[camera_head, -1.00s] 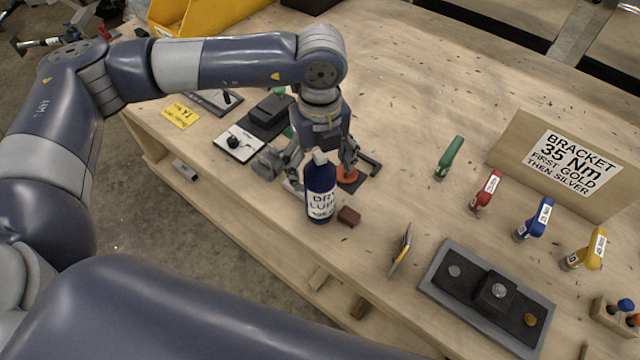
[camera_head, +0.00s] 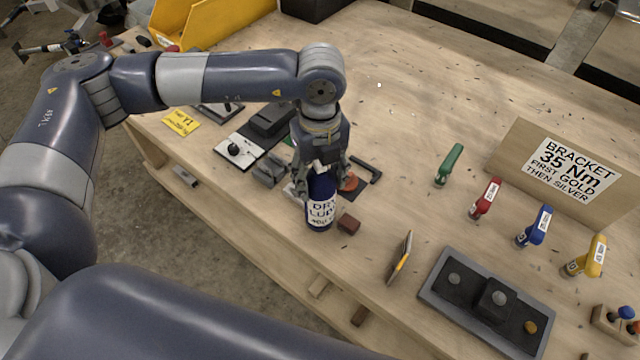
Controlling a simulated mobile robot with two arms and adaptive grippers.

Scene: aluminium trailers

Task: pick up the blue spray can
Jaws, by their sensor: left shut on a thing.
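The blue spray can (camera_head: 320,209) stands upright near the front edge of the wooden workbench, with a white label reading "DRY LUBE". My left gripper (camera_head: 320,178) comes down over it from above and is shut on its upper part. The fingers hide the can's top. The can's base appears to be at the bench top; I cannot tell whether it touches. My right gripper is not in view.
A small dark red block (camera_head: 348,224) lies just right of the can. An orange knob (camera_head: 348,182) and a black handle (camera_head: 367,169) are close behind. A grey fixture tray (camera_head: 440,287), several coloured tools and a bracket sign (camera_head: 572,166) stand to the right.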

